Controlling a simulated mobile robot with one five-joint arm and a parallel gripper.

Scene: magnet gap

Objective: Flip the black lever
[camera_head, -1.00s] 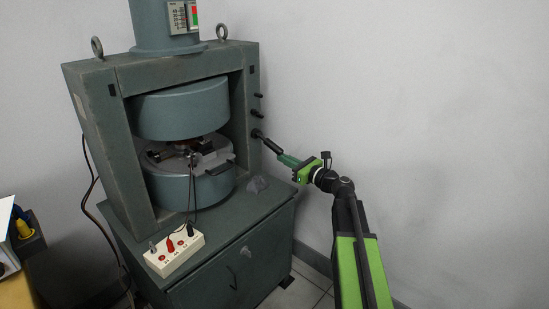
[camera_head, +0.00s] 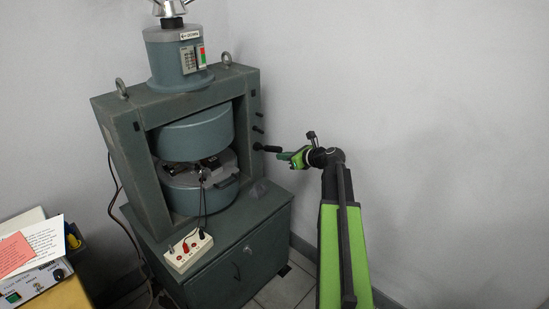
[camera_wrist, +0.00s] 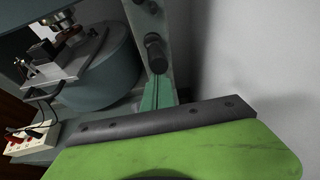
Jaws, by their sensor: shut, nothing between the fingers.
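The black lever (camera_head: 269,148) sticks out to the right from the side of the grey-green magnet frame (camera_head: 141,160), nearly level in the head view. In the wrist view the lever (camera_wrist: 155,52) is seen almost end-on, just beyond my fingertips. My gripper (camera_head: 281,155), with green fingers, is just below and right of the lever's outer end. In the wrist view its fingers (camera_wrist: 158,90) are together and empty, pointing up toward the lever. I cannot tell whether they touch it.
Two smaller black pegs (camera_head: 258,129) sit above the lever. A cabinet (camera_head: 240,250) bears the magnet and a white box with leads (camera_head: 188,252). A plain wall (camera_head: 420,130) stands close behind and right. A desk with papers (camera_head: 35,240) is at lower left.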

